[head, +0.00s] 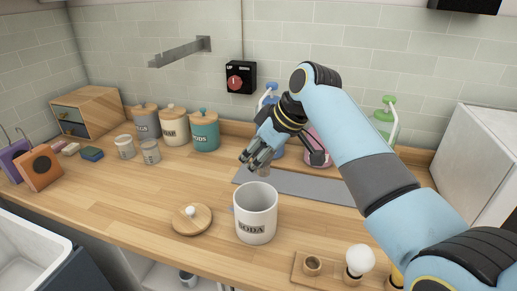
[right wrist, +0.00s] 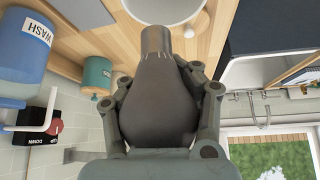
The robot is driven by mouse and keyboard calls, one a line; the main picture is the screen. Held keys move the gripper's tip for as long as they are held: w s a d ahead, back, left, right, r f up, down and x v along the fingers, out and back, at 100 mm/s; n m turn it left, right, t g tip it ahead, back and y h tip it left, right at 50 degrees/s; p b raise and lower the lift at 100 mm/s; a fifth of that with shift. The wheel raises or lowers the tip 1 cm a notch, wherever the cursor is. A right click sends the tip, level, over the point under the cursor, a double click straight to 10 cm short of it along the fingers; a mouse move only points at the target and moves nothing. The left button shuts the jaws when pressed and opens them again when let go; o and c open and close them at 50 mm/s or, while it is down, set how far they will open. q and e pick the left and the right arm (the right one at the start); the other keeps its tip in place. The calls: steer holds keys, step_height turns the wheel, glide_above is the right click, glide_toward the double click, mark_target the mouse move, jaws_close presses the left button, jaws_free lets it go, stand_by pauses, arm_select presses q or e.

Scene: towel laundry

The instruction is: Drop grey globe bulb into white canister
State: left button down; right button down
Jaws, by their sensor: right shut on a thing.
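The white canister (head: 255,222), marked SODA, stands upright and open-topped on the wooden counter. Its pale rim also shows at the top of the right wrist view (right wrist: 160,12). My right gripper (head: 258,163) is above and behind the canister in the head view, fingers pointing down. It is shut on the grey globe bulb (right wrist: 160,95), whose narrow neck points toward the canister side in the right wrist view. In the head view the bulb is mostly hidden by the fingers. My left gripper is not in view.
A wooden lid (head: 191,220) lies left of the canister. A wooden board (head: 303,279) with a white bulb (head: 360,260) is at front right. A grey mat (head: 310,187) lies behind the canister. A teal canister (head: 205,132) stands at the back. The counter's left middle is clear.

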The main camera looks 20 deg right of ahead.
step_height(320, 180, down, 6)
steer(key=b, duration=0.5)
steer(key=shift+r, duration=0.2)
steer(key=c, duration=0.5)
jaws_free()
steer(key=shift+c, duration=0.2)
steer(key=shift+d+r, duration=0.1)
steer(key=shift+r, duration=0.05)
steer(key=v, duration=1.2)
